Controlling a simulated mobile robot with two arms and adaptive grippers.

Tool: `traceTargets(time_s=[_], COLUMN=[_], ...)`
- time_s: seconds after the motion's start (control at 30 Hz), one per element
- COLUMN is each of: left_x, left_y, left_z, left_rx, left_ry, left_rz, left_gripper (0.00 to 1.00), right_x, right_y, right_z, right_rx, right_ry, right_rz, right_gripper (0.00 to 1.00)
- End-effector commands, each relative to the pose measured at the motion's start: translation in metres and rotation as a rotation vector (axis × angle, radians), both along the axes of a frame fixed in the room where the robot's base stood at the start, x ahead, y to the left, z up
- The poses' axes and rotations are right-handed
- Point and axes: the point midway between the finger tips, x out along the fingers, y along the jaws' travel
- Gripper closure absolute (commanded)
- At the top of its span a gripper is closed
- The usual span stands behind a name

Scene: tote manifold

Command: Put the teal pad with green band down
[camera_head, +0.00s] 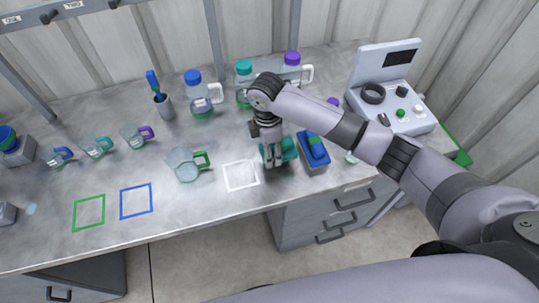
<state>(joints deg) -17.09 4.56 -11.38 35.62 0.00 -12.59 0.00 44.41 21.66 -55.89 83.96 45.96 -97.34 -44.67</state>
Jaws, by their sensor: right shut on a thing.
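My right gripper (272,163) points down over the front part of the bench, just right of a white square outline (240,175). It is shut on a teal pad (289,149), which shows beside and behind the fingers. The fingers and wrist hide part of the pad, and I cannot make out its green band. I cannot tell whether the pad touches the bench. My left gripper is not in view.
A blue tray (312,165) holding a blue and green piece stands close right of the gripper. A green-handled beaker (184,165) stands left of the white outline. Capped bottles (199,94) stand behind. Green (89,212) and blue (136,201) outlines are clear.

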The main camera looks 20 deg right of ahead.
Motion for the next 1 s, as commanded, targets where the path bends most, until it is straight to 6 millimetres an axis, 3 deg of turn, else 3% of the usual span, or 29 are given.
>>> traceTargets(time_s=[0.27,0.67,0.7,1.0], left_x=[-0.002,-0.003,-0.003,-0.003], left_y=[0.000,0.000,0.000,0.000], left_z=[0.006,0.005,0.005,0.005], left_rx=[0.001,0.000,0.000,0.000], left_ry=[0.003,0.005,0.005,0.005], left_rz=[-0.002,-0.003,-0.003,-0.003], left_gripper=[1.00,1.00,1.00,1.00], right_x=[-0.001,-0.001,0.000,0.000], right_y=[0.000,0.000,0.000,0.000], right_z=[-0.037,-0.044,-0.044,-0.043], right_rx=[0.000,-0.001,-0.001,-0.001], right_ry=[0.002,0.001,0.001,0.000], right_rz=[0.000,0.000,0.000,0.000], right_gripper=[0.91,0.91,0.46,0.27])
